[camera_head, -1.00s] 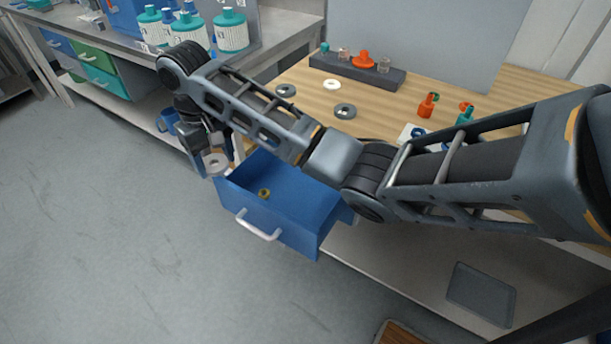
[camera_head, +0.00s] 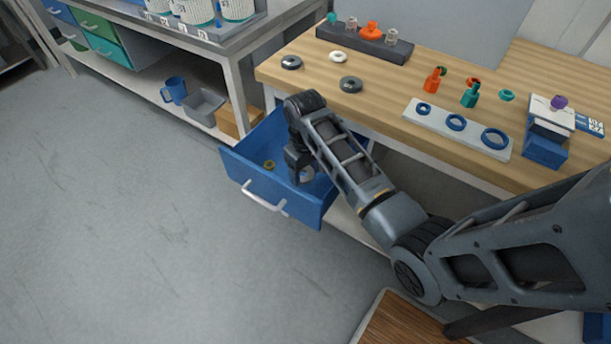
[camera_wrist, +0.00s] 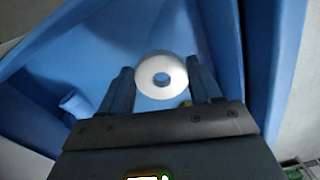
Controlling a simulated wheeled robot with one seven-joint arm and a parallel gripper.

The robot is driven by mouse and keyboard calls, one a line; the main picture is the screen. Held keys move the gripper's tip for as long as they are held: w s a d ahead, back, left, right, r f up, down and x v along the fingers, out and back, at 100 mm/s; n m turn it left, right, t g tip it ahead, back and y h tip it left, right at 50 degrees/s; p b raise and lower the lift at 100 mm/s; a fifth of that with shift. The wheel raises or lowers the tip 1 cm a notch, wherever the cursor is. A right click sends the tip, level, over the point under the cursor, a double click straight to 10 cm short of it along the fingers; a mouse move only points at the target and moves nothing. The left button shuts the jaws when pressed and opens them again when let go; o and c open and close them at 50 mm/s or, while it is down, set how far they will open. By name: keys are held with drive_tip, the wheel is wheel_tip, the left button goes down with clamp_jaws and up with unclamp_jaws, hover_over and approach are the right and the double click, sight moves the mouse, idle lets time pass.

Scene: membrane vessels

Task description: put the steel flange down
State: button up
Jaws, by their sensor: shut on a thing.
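The steel flange (camera_wrist: 161,69) is a pale silver ring with a round hole, seen between my two fingers in the wrist view. My gripper (camera_wrist: 160,85) is shut on it. In the head view my gripper (camera_head: 303,178) points down inside the open blue drawer (camera_head: 262,197), and the flange (camera_head: 307,174) shows partly behind the fingers. Whether the flange touches the drawer floor cannot be told.
A small brass ring (camera_head: 269,165) lies in the drawer, left of my gripper. The wooden bench (camera_head: 300,84) above holds dark rings (camera_head: 351,84), a white ring (camera_head: 338,56), bottles (camera_head: 470,95) and a pale plate with blue rings (camera_head: 456,123).

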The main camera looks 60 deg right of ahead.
sight(305, 187)
drive_tip(key=shift+f, duration=2)
drive_tip(key=shift+f, duration=0.15)
drive_tip(key=o, duration=1.2)
drive_tip(key=shift+o, duration=0.2)
wheel_tip(305, 187, up, 12)
